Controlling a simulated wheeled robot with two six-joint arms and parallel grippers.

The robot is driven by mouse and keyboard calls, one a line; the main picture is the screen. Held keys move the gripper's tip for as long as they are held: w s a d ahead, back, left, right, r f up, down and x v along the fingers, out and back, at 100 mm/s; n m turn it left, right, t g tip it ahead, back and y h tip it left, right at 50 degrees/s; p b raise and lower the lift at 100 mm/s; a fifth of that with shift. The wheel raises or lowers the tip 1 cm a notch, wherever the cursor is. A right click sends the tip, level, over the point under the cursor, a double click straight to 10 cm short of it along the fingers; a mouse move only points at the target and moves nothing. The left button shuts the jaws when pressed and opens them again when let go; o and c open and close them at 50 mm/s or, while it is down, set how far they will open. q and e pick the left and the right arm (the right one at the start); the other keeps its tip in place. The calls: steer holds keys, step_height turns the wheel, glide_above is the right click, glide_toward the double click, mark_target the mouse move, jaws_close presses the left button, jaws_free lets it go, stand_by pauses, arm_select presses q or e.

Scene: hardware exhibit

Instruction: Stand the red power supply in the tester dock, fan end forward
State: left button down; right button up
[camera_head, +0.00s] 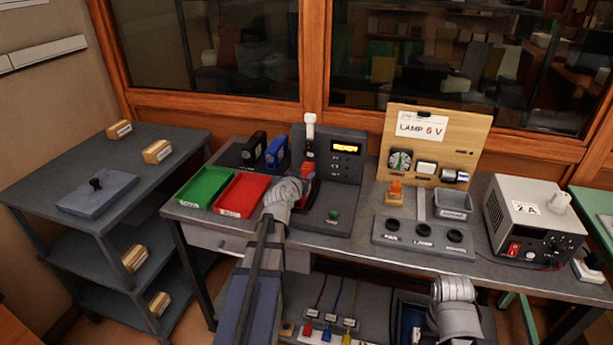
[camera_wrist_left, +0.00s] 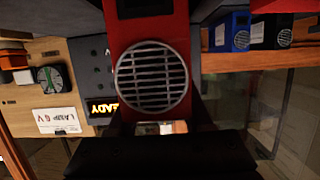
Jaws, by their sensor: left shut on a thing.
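The red power supply (camera_head: 308,170) is held by my left gripper (camera_head: 300,187) in front of the tester dock (camera_head: 344,162), a dark grey unit with a lit READY display. My gripper and arm hide part of it. In the left wrist view the red power supply (camera_wrist_left: 180,55) fills the middle, its round fan grille facing the camera. My left gripper (camera_wrist_left: 160,127) is shut on it. I cannot tell whether its base touches the dock. My right arm's wrist shows at the lower right; its fingers cannot be made out.
Black (camera_head: 254,148) and blue (camera_head: 276,151) power supplies stand left of the dock, behind a green tray (camera_head: 205,188) and a red tray (camera_head: 241,195). A lamp board (camera_head: 437,142), a switch panel (camera_head: 421,238) and a bench supply (camera_head: 533,218) stand to the right. A grey shelf cart (camera_head: 70,160) is far left.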

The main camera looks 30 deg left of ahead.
arm_select(q)
steer(key=shift+a+f, duration=0.1)
steer(key=shift+f, duration=0.05)
steer(key=c, duration=0.8)
jaws_free()
steer(key=shift+f, duration=0.1)
steer(key=o, duration=0.5)
steer(key=shift+r, duration=0.2)
